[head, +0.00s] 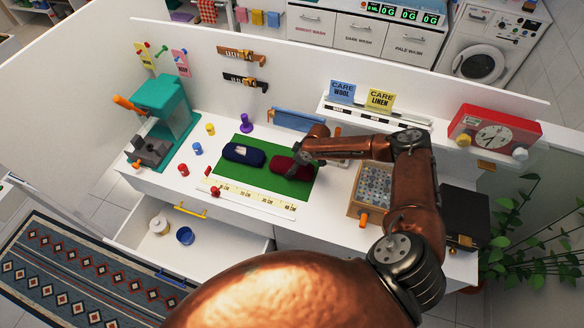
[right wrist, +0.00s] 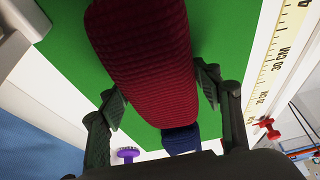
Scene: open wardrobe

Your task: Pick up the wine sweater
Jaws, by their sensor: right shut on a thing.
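The wine sweater (head: 284,167) is a dark red folded knit bundle on the right part of the green mat (head: 240,184). My right gripper (head: 303,157) is at its right end. In the right wrist view the wine sweater (right wrist: 145,50) lies between the two fingers of my right gripper (right wrist: 160,90), which is shut on it. I cannot tell whether it is lifted off the mat. A navy folded sweater (head: 243,154) lies to its left on the mat; its end shows in the right wrist view (right wrist: 181,139). My left gripper is not in view.
A yellow measuring strip (head: 252,197) runs along the mat's front. A purple spool (head: 246,122) stands behind the mat. A wooden box of small items (head: 369,187) is to the right, a teal machine (head: 165,105) to the left. An open drawer (head: 205,240) is below the counter.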

